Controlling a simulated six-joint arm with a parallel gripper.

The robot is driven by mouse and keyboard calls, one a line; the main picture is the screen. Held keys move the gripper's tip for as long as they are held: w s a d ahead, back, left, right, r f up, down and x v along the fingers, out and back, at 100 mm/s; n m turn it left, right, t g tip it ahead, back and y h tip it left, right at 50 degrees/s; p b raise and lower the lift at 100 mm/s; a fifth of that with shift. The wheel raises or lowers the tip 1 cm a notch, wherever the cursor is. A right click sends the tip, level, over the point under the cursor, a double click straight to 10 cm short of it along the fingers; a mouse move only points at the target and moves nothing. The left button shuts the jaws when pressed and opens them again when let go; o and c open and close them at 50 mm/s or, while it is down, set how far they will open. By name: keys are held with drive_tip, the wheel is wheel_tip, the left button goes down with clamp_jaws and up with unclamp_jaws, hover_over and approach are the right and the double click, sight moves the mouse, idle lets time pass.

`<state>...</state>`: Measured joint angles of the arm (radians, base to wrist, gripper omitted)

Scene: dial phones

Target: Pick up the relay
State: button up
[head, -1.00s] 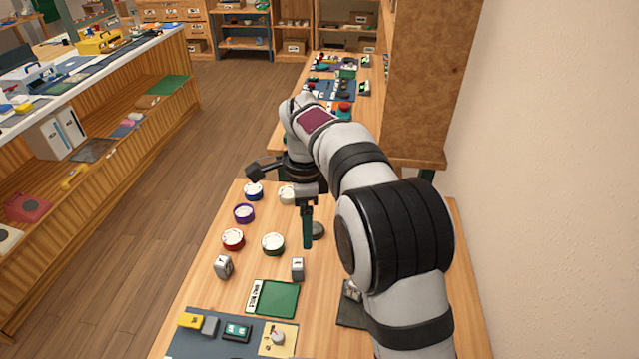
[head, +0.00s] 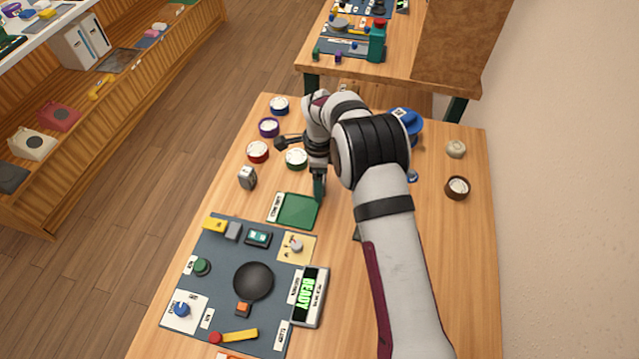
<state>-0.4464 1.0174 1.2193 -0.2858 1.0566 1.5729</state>
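No label that I can read says relay. A small grey block with a pale face (head: 247,178), possibly a relay, stands on the wooden table left of my gripper. My gripper (head: 319,190) points down beside the upper right corner of the green tray (head: 297,211). Its green finger part is seen edge-on, so I cannot see a gap or anything held. A second grey block, seen earlier above the tray's right end, is not visible now; my gripper covers about that spot.
Round dials, including a green-rimmed one (head: 296,158) and a red-rimmed one (head: 257,152), stand left of my arm. A grey-blue panel mat (head: 214,270) with buttons and a READY display (head: 310,297) lies in front. A brown dial (head: 457,187) stands right.

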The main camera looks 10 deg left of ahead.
clamp_jaws()
idle(0.3)
drive_tip(key=shift+r, duration=0.15)
